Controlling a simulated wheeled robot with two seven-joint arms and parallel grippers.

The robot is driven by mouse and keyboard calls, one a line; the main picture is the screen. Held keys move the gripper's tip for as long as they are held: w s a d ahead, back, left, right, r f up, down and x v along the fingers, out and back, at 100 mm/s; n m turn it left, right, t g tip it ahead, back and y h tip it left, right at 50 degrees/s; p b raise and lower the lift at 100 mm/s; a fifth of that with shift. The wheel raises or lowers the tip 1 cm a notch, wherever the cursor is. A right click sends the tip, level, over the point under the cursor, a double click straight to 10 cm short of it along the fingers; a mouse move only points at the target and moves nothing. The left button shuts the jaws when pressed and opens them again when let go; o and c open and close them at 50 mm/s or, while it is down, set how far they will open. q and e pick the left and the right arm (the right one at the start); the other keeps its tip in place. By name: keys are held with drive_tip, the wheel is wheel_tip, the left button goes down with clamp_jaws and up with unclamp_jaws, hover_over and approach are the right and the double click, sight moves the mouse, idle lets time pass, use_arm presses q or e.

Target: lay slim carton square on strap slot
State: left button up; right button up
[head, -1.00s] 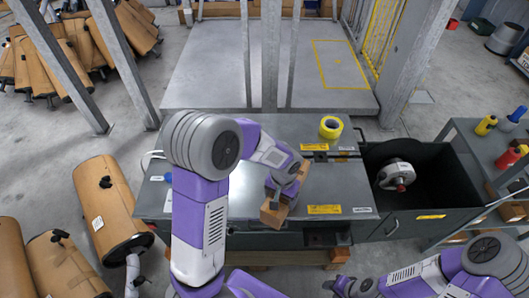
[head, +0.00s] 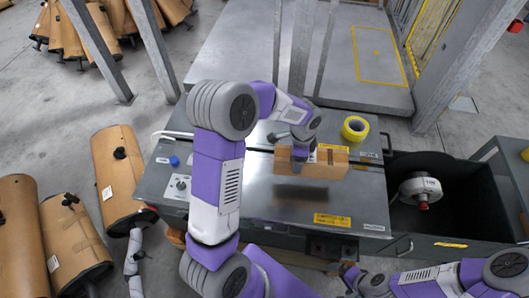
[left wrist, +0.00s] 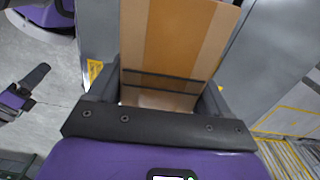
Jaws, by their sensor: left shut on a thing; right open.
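The slim brown carton (head: 330,163) is held level above the metal bench top (head: 250,195), with its dark shadow or reflection on the steel in front of it. My left gripper (head: 301,152) is shut on the carton near its left end. My right gripper (head: 352,277) is low at the bench's front, small and partly out of clear view.
A yellow tape roll (head: 355,128) sits at the bench's back right. A black bin (head: 450,180) holding a metal part stands to the right. Brown mufflers (head: 117,175) lie on the floor at left. Yellow labels (head: 332,220) mark the bench front.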

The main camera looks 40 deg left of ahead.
use_arm(q)
drive_tip(key=w+a+m+b, duration=0.2)
drive_tip(key=w+a+m, duration=0.1)
drive_tip(key=a+m, duration=0.5)
drive_tip(key=m+b, duration=0.3)
drive_tip(key=m, duration=0.8)
approach(264, 154)
wheel_tip(264, 154, down, 3)
drive_tip(key=b, duration=0.3)
drive_tip(key=shift+r, duration=0.1)
drive_tip(key=o, duration=1.2)
